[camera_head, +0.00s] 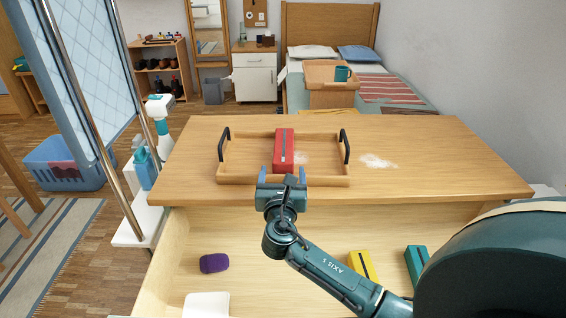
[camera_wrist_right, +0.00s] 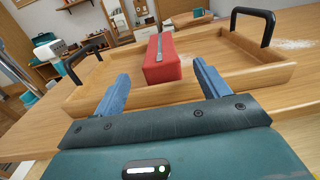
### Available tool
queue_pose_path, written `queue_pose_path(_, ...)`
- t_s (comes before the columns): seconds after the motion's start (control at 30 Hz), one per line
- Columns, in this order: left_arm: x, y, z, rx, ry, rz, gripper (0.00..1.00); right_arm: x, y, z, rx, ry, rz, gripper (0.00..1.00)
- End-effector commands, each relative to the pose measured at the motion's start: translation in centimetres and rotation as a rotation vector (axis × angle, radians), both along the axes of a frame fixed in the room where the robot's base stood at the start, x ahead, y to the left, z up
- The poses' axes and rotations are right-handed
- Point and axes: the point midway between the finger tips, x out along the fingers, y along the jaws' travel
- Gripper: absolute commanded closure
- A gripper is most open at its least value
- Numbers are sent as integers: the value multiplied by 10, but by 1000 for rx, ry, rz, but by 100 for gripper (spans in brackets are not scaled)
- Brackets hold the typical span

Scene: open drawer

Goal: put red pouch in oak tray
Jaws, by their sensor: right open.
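The red pouch (camera_head: 285,150) is a red block with a grey zip strip along its top. It lies inside the oak tray (camera_head: 230,180), a wooden tray with two black handles on the table top. The right wrist view also shows the pouch (camera_wrist_right: 163,62) within the tray (camera_wrist_right: 88,98). My right gripper (camera_head: 282,175) is at the tray's front wall, just in front of the pouch. Its blue fingers are open, with nothing held between them in the right wrist view (camera_wrist_right: 163,90). My left gripper is not in view.
Below the table top an open drawer holds a purple item (camera_head: 214,263), a yellow pouch (camera_head: 362,265), a teal pouch (camera_head: 416,262) and a white item (camera_head: 206,305). White powder (camera_head: 378,161) lies right of the tray. The table's left and right ends are clear.

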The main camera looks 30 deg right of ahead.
Motion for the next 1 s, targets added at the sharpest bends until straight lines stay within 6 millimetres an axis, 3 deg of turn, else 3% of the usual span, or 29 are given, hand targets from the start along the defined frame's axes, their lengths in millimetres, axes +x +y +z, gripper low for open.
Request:
queue_pose_path(0.2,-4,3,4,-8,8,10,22,-37,25,0,2,1,1,26)
queue_pose_path(0.4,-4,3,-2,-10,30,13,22,-53,36,1,1,-1,0,26)
queue_pose_path(1.0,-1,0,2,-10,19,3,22,-55,37,2,0,-1,0,26)
